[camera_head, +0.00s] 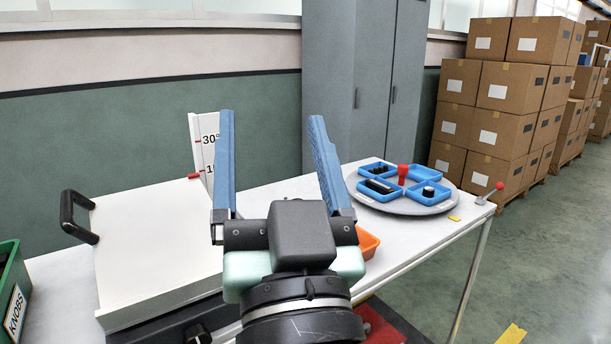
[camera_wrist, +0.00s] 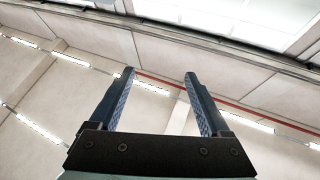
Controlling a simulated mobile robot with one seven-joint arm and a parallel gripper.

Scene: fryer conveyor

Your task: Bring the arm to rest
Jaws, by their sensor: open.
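My gripper (camera_head: 272,150) stands upright in the middle of the head view, raised above the white table. Its two blue fingers are spread apart with nothing between them. In the wrist view my gripper (camera_wrist: 160,88) also shows open and empty, pointing up toward the ceiling and upper wall. My wrist and gripper body hide part of the table in the head view.
A white box with a black handle (camera_head: 80,217) and angle scale (camera_head: 205,150) stands left. A green KNOBS bin (camera_head: 12,290) is far left. A turntable (camera_head: 410,207) with blue trays (camera_head: 427,172) is right. An orange bin (camera_head: 368,242) is partly hidden. Cartons (camera_head: 505,90) stand behind.

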